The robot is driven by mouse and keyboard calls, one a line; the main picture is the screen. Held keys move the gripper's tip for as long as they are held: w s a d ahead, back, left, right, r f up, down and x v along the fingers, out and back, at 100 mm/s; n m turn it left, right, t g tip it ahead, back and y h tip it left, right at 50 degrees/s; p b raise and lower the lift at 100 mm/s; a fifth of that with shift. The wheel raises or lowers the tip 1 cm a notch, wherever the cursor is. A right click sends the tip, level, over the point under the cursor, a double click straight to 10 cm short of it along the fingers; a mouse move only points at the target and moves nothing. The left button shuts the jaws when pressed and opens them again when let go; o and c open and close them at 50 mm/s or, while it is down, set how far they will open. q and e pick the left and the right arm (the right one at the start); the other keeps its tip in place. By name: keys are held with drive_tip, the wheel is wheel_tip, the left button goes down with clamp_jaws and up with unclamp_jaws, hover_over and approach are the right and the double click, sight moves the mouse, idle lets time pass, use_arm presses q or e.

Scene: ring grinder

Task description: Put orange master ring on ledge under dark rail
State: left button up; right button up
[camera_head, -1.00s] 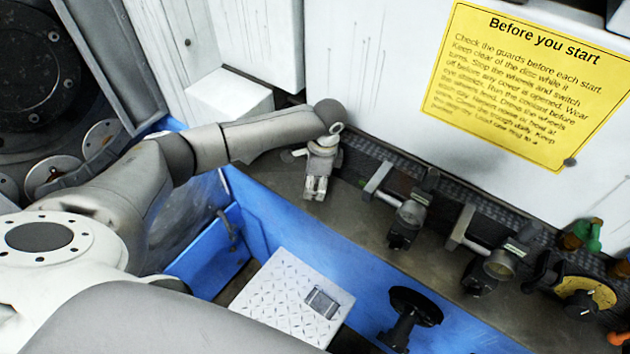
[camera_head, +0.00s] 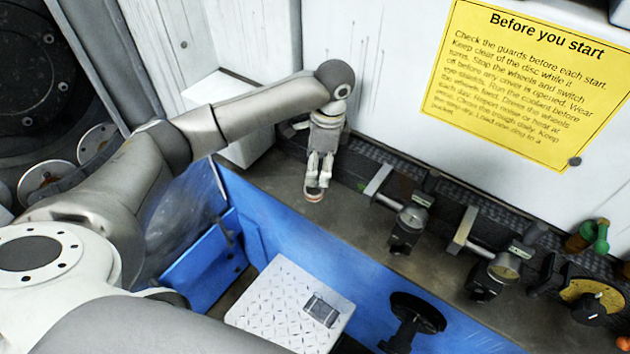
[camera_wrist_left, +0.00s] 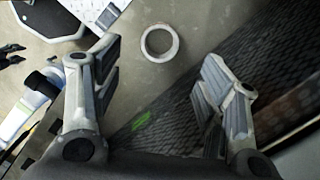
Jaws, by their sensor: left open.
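A small ring (camera_head: 314,196) with a faint orange-brown side lies flat on the grey-brown ledge (camera_head: 352,222), at its left part. The dark rail (camera_head: 368,152) runs along the wall behind the ledge. My left gripper (camera_head: 318,183) points down just above the ring, its fingers apart and empty. In the left wrist view the ring (camera_wrist_left: 145,43) looks pale and whole, beyond the open fingers (camera_wrist_left: 161,62) and apart from them. The dark textured rail (camera_wrist_left: 188,98) is beside it on the right there. My right gripper is in no view.
Two bracketed gauges (camera_head: 409,225) (camera_head: 496,268) stand along the ledge to the right, before a yellow dial (camera_head: 590,296) and a green part (camera_head: 597,236). A black handwheel (camera_head: 417,312) and a white tread plate (camera_head: 275,300) are in front. The ledge is bare between ring and first gauge.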

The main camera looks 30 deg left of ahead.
use_arm(q)
drive_tip(key=r, duration=0.3)
drive_tip(key=shift+w+d+r, duration=0.1)
drive_tip(key=shift+d+r, duration=0.1)
drive_tip(key=shift+r, duration=0.1)
idle(0.3)
